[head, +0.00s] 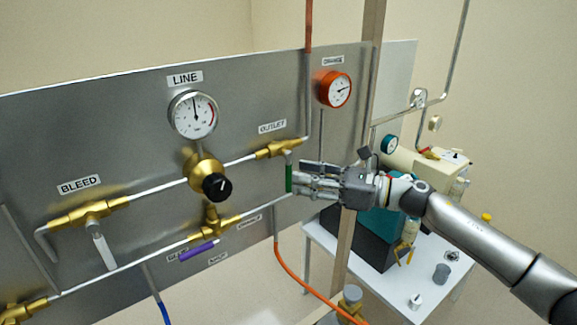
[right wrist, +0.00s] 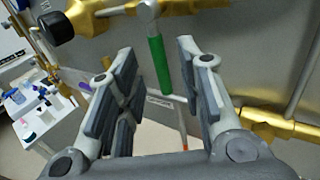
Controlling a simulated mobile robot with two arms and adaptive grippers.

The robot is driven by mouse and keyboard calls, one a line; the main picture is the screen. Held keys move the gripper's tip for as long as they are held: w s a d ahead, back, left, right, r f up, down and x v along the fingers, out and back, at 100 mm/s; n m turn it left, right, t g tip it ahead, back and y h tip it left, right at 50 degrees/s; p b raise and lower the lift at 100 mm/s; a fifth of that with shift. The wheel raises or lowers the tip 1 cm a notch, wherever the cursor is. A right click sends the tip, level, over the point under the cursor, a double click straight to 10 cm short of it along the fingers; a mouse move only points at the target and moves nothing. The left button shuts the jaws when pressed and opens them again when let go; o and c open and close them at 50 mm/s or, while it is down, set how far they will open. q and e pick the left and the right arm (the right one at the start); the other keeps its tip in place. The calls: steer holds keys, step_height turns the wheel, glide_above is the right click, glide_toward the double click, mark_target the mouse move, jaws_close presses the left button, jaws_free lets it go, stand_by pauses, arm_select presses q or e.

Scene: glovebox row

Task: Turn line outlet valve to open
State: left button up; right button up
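The brass outlet valve (head: 278,148) sits on the grey panel under the OUTLET label, in the pipe leading right from the line regulator. Its green lever handle (head: 289,178) hangs down, across the pipe's run. In the right wrist view the green handle (right wrist: 158,62) shows between and beyond the fingertips, with clear space on both sides. My right gripper (head: 300,182) is at the handle in the head view; the wrist view shows its fingers (right wrist: 160,82) apart and empty. Whether a finger touches the handle cannot be told. My left gripper is not in view.
The line gauge (head: 193,114) and black regulator knob (head: 217,187) are left of the valve. A bleed valve (head: 90,212) with a pale lever and a lower valve with a purple handle (head: 198,251) are nearby. An upright post (head: 360,150) stands close behind my right gripper.

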mark_target(289, 193)
steer(key=shift+p+x, duration=0.65)
steer(key=shift+x, duration=1.55)
steer(key=shift+c, duration=0.2)
jaws_close()
